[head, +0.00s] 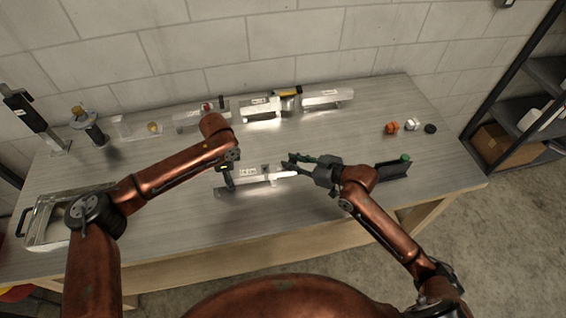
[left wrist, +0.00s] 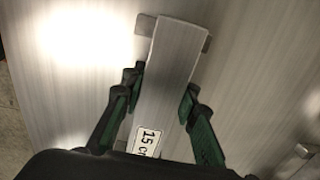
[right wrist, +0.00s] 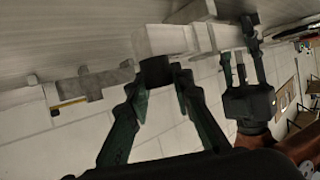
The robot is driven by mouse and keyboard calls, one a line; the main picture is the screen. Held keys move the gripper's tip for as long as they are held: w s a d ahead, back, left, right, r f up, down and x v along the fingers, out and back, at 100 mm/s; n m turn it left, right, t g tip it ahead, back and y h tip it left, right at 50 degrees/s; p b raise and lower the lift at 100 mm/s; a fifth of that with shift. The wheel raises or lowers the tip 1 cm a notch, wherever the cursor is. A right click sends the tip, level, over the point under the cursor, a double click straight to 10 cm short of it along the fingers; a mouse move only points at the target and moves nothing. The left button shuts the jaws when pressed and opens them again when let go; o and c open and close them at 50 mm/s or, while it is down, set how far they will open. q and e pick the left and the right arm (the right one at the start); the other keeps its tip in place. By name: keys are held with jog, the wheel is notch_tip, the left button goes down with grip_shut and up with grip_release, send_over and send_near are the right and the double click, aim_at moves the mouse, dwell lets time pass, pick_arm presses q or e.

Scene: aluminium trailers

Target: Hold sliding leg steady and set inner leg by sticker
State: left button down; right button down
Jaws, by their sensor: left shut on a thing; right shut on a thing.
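The aluminium leg assembly (head: 252,176) lies near the middle of the bench. My left gripper (head: 226,176) is at its left end. In the left wrist view, its fingers stand either side of a flat metal bar (left wrist: 170,65), the sliding leg by its look, with a white sticker (left wrist: 145,141) reading "15 c", the rest cut off. My right gripper (head: 287,165) is at the right end, by the bright inner leg (head: 285,174). In the right wrist view, its fingertips are on a dark end piece (right wrist: 155,71) of the pale bar. The inner leg's exact depth cannot be told.
Several similar metal parts (head: 327,98) stand along the back. Orange, white and black knobs (head: 412,124) lie at the right. A dark channel with a green knob (head: 405,158) is right of my right gripper. A metal tray (head: 40,232) sits at the left. The front bench strip is clear.

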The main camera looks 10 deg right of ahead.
jog(key=shift+d, duration=0.25)
pick_arm(q)
jog(key=shift+a, duration=0.1)
pick_arm(e)
jog(key=c, duration=1.9)
grip_release()
jog(key=shift+c, duration=0.2)
jog(key=v, duration=1.2)
jog(key=shift+a, duration=0.1)
